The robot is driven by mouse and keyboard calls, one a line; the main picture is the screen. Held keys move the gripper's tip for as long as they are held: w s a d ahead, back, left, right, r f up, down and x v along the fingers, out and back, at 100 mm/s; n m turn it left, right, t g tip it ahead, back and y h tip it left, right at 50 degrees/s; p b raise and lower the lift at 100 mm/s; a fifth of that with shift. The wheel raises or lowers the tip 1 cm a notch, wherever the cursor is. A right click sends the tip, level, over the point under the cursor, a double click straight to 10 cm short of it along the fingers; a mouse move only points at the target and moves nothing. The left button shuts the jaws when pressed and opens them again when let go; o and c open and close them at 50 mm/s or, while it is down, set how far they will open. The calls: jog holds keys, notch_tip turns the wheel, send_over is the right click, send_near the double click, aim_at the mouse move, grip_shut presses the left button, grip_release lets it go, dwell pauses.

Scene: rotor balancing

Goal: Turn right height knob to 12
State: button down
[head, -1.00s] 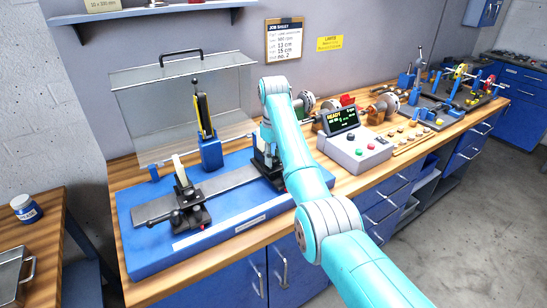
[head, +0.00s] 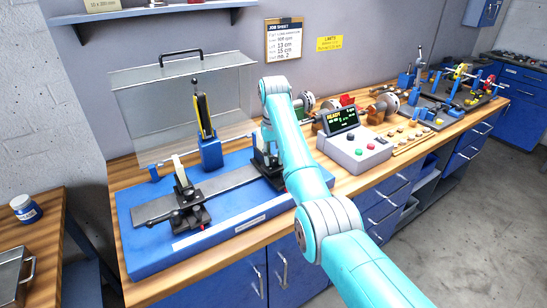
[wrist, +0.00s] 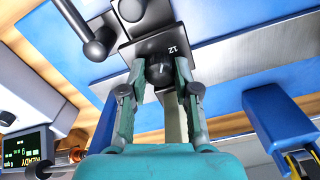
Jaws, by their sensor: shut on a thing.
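The right height knob (wrist: 160,74) is a small dark knob on the black right-hand support (wrist: 127,52), seen in the wrist view. My gripper (wrist: 160,72) has its two green-grey fingers closed around this knob. A white number, seemingly 12 and upside down in this view, shows on the block beside the knob. In the head view the right support (head: 266,158) is partly behind my arm, and the knob and fingertips are hidden there. The left support (head: 187,200) stands on the grey rail (head: 226,187) of the blue base (head: 150,258).
A control box with a READY screen (head: 341,118) stands right of my arm. A blue post with a yellow-edged gauge (head: 209,150) rises behind the rail, before a clear cover (head: 150,110). A job sheet (head: 284,39) hangs on the wall. Small parts (head: 415,130) lie further right.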

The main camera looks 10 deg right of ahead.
dwell(0.4)
jog(key=c, duration=0.8)
grip_release()
jog(key=shift+c, duration=0.2)
